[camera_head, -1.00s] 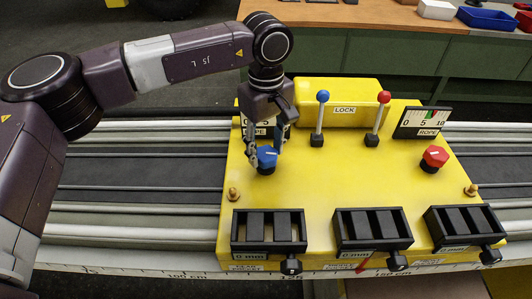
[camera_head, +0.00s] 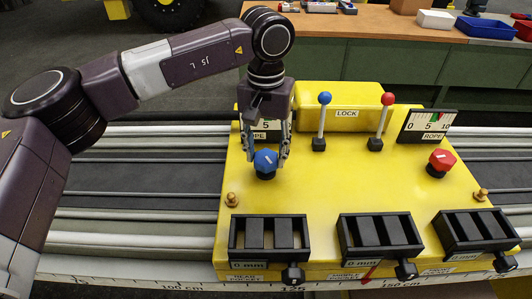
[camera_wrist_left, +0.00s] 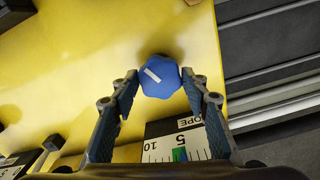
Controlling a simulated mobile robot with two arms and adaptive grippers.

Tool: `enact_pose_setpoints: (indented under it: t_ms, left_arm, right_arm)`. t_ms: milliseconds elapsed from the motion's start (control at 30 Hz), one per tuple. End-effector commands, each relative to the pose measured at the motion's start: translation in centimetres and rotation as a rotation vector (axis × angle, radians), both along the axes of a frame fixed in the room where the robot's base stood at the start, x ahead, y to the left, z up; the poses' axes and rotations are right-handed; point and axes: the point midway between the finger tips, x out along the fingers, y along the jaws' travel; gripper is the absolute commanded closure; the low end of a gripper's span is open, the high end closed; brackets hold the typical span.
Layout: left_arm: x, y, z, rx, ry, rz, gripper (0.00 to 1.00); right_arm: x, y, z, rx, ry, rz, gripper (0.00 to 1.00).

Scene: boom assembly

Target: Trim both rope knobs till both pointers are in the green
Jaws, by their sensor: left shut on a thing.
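The blue knob (camera_head: 265,164) with a white mark stands on the left of the yellow panel (camera_head: 330,190). My left gripper (camera_head: 266,158) points down over it, shut with one finger on each side; the left wrist view shows the blue knob (camera_wrist_left: 161,80) between the fingertips. The left rope gauge (camera_head: 268,128) is partly hidden behind the gripper. In the left wrist view, that gauge (camera_wrist_left: 165,150) shows a green band near 5; I cannot read its pointer surely. The red knob (camera_head: 441,161) stands at the right, untouched, below the right rope gauge (camera_head: 428,124), whose pointer is too small to read.
A blue-topped lever (camera_head: 321,122) and a red-topped lever (camera_head: 381,122) stand near the LOCK block (camera_head: 345,98). Black slotted units (camera_head: 381,236) line the panel's front edge. Brass pegs (camera_head: 232,199) stick up at the sides. The panel's middle is clear.

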Motion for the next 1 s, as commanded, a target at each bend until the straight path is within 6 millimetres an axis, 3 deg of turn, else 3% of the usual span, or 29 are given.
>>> enact_pose_setpoints:
  t_ms: [333,867,900,1000]
  left_arm:
    - [0.02,-0.02,0.01,-0.001,0.0,-0.14,0.82]
    - [0.03,-0.02,0.04,0.0,-0.001,-0.164,0.82]
    - [0.03,-0.02,0.04,0.0,-0.001,-0.164,0.57]
    - [0.02,-0.02,0.04,0.0,-0.001,-0.164,0.46]
  right_arm:
    - [0.03,-0.04,-0.25,0.0,0.0,0.0,0.4]
    - [0.03,-0.24,-0.26,-0.003,-0.001,0.001,0.4]
    - [0.02,-0.26,-0.26,-0.003,-0.001,0.001,0.4]
    - [0.02,-0.26,-0.26,-0.003,-0.001,0.001,0.4]
